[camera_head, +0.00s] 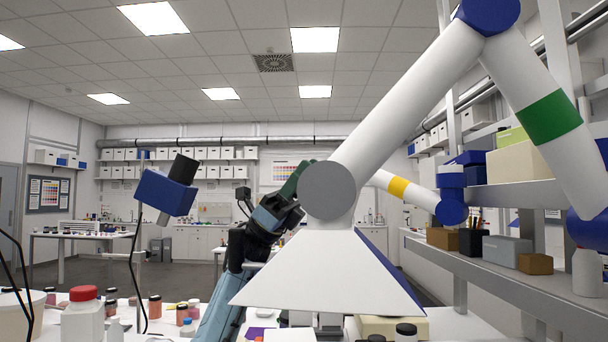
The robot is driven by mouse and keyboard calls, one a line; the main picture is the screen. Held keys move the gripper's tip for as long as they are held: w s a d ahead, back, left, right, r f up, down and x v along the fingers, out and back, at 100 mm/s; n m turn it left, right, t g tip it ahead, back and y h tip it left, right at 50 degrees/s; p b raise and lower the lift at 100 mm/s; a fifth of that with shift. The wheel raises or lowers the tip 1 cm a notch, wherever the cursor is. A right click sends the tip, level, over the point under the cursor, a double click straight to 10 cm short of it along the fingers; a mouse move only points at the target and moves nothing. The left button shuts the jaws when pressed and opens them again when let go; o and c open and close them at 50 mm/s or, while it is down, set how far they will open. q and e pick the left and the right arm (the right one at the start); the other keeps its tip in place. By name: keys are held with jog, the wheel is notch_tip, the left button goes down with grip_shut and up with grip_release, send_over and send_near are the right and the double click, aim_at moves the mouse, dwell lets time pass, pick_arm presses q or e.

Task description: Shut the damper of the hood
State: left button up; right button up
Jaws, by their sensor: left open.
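The hood (325,275) is a white cone hanging over the table, hung from a jointed white duct (408,105) with a round grey joint cover (328,190) above the cone. A dark green piece (296,180) shows just left of that cover; it may be the damper's handle, but I cannot tell its setting. My left gripper (288,210), black and teal, is raised just left of the joint, close to the green piece. It is open. Whether it touches the piece is unclear, and its fingertips are partly hidden. My right gripper is not in view.
The table below holds a red-capped white jar (84,318) and several small pigment jars. A blue box-shaped head on a black cable (165,193) hangs at left. Shelves with boxes (507,251) stand close at right. The duct crosses the upper right.

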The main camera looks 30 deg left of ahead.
pick_arm(q)
jog(key=w+b+v, duration=0.1)
jog(key=b+v, duration=0.1)
jog(key=v, duration=1.1)
jog(key=shift+s, duration=0.5)
jog(key=shift+a+f, duration=0.1)
